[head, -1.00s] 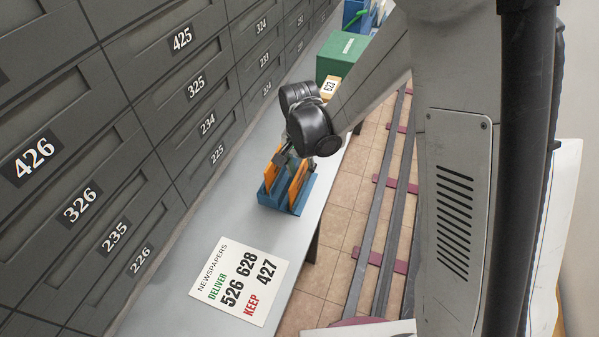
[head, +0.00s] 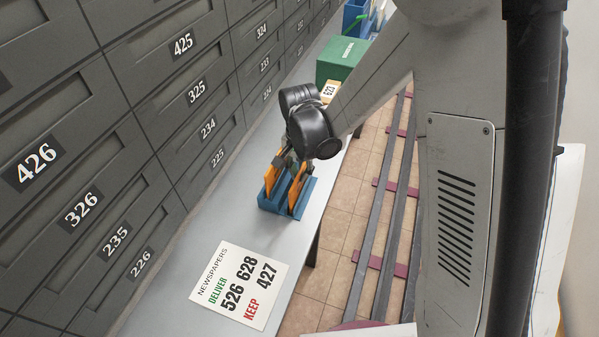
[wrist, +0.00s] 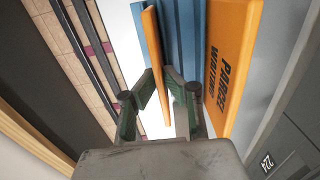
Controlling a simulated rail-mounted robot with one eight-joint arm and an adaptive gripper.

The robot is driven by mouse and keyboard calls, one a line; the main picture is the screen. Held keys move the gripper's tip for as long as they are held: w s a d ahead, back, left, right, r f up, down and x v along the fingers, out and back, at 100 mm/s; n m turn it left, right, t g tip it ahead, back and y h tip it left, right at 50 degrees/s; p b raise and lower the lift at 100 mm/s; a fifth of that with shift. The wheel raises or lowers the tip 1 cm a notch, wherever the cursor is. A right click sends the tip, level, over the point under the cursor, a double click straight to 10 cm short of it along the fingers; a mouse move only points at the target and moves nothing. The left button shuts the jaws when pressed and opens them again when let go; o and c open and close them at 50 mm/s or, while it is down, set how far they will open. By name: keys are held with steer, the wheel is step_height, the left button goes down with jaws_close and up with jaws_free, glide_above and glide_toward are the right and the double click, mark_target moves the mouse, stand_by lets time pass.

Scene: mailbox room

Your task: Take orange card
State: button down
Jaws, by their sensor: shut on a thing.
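Two orange cards stand in a blue holder (head: 289,209) on the grey counter. The right-hand card (head: 297,193) is seen edge-on in the wrist view (wrist: 152,40), between the finger pads of my gripper (wrist: 160,88). My gripper is shut on this card, which is still at the holder. The other orange card (wrist: 232,60) reads "PARCEL WAITING" and stands to the right of the fingers in the wrist view. In the head view, my wrist hides most of my gripper (head: 289,157) and the cards' upper parts.
Dark numbered mailboxes (head: 85,207) line the left side. A printed newspapers sheet (head: 240,285) lies on the counter in front of the holder. A green box (head: 341,58) stands behind. Floor rails (head: 379,215) run along the right side.

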steer(key=shift+r+p, duration=1.25)
steer(key=shift+r, duration=0.95)
